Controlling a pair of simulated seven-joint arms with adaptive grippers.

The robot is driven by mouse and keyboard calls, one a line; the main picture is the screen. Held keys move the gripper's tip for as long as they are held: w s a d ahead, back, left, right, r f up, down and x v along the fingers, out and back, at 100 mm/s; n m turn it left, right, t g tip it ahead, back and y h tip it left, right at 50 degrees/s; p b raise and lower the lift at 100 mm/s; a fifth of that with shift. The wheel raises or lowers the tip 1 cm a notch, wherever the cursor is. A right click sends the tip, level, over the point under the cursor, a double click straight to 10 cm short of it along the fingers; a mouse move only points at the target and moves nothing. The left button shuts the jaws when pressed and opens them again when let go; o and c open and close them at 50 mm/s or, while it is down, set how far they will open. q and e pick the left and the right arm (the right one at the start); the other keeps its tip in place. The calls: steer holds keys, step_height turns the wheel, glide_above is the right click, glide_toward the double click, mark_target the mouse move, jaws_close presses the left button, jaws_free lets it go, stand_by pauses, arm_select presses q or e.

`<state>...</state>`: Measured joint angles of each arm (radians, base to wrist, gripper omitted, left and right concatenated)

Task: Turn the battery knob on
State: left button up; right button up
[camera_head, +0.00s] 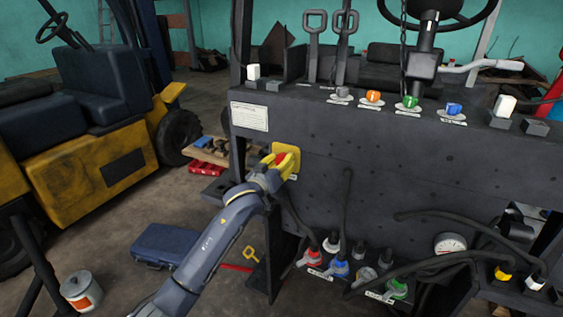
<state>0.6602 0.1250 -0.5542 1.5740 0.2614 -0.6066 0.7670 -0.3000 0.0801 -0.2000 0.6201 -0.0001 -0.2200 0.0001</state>
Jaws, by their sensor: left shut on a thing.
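The battery knob (281,158) is red and sits on a yellow plate (291,152) at the left end of the dark forklift panel (360,165). My left gripper (279,161) reaches up to it from below left and is shut on the knob. The fingers cover much of the knob, so its exact angle is hard to tell. My right gripper is not in view.
Colored knobs, such as an orange one (373,97), line the panel's top ledge. Hoses and colored connectors, one red (313,256), sit low in front. A blue case (167,245) lies on the floor. A yellow forklift (85,140) stands at left.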

arm_select(q)
steer(key=m, duration=0.6)
steer(key=shift+r, duration=0.15)
steer(key=m, duration=0.6)
steer(key=shift+d, duration=0.15)
steer(key=shift+s, duration=0.1)
stand_by(0.3)
steer(key=o, duration=1.3)
steer(key=shift+c, duration=0.2)
steer(key=v, duration=1.2)
steer(key=shift+f, duration=0.2)
